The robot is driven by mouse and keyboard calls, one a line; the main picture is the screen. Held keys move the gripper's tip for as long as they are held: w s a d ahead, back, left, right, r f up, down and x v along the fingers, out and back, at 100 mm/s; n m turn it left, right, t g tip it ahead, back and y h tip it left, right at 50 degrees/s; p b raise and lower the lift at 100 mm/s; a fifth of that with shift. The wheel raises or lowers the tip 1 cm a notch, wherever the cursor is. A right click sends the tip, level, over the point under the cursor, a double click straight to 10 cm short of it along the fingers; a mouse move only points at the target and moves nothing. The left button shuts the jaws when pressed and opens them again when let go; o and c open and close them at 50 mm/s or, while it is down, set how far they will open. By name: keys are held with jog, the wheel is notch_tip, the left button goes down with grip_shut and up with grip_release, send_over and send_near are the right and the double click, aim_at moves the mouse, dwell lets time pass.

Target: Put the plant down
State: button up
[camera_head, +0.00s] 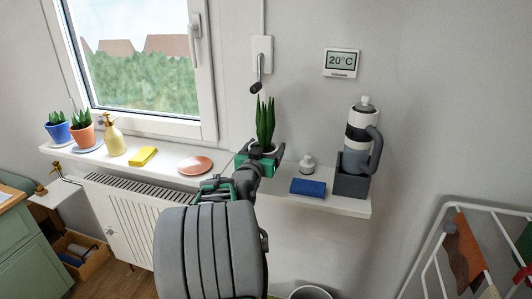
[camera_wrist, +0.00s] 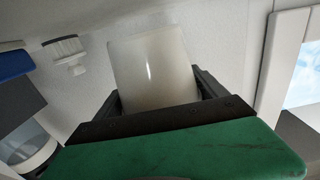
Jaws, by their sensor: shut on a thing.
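The plant (camera_head: 265,122) has tall, pointed green leaves and stands upright over the white window sill (camera_head: 330,202), near the wall. My gripper (camera_head: 259,155) is shut on its pot and hides most of it in the head view. In the wrist view the smooth white pot (camera_wrist: 153,68) sits between the dark fingers of my gripper (camera_wrist: 155,92). I cannot tell whether the pot's base touches the sill. An empty reddish saucer (camera_head: 196,165) lies on the sill to the left of my gripper.
Left on the sill are a yellow sponge (camera_head: 143,156), a spray bottle (camera_head: 112,137) and two potted plants (camera_head: 82,130). Right are a blue block (camera_head: 308,187), a small white item (camera_head: 307,163) and a grey holder (camera_head: 350,181) with a bottle (camera_head: 357,137). A radiator (camera_head: 135,215) is below.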

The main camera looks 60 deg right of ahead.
jog(key=shift+f, duration=0.8)
jog(key=shift+f, duration=0.2)
jog(key=o, duration=2)
jog(key=shift+f, duration=0.1)
